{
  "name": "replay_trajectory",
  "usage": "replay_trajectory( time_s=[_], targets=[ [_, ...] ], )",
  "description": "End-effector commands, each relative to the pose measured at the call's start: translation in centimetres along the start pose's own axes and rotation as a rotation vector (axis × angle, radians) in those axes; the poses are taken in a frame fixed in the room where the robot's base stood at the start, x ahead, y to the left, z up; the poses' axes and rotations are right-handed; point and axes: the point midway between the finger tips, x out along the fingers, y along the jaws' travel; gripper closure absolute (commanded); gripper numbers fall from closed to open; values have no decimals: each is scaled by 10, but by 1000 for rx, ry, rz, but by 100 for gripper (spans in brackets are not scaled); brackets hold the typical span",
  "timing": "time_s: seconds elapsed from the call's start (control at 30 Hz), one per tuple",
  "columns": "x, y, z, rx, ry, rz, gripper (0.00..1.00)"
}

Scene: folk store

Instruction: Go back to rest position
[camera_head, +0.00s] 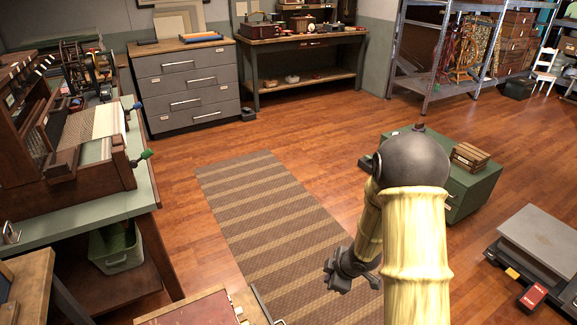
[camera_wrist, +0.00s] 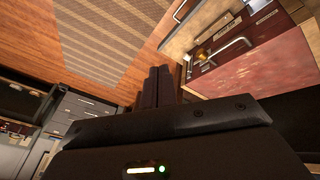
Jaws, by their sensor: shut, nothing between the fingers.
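My arm, with its pale yellow sleeve, is bent at the right of the middle in the head view. My dark gripper (camera_head: 346,268) hangs low at its end, above the striped rug (camera_head: 262,215). In the wrist view, the two dark fingers (camera_wrist: 158,78) lie close together, shut, with nothing between them. The rug also shows in the wrist view (camera_wrist: 105,40).
A red-topped piece (camera_head: 190,308) stands at the bottom edge. A workbench (camera_head: 90,210) with a wooden machine is at the left. A green cabinet (camera_head: 472,193) and a grey platform (camera_head: 540,240) are at the right. Wooden floor (camera_head: 300,130) is open behind the rug.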

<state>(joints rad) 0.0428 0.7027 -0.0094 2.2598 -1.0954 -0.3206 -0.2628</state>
Motion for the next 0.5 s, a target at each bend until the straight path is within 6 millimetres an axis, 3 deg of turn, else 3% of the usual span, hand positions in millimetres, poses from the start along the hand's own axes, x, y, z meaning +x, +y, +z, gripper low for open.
replay_trajectory(
  time_s=[0.1, 0.23, 0.5],
  targets=[
    [-41, 11, 5, 183, -87, 81, 100],
    [-82, 9, 13, 404, -164, 146, 100],
    [-156, -28, 18, 863, -252, 204, 100]
  ],
)
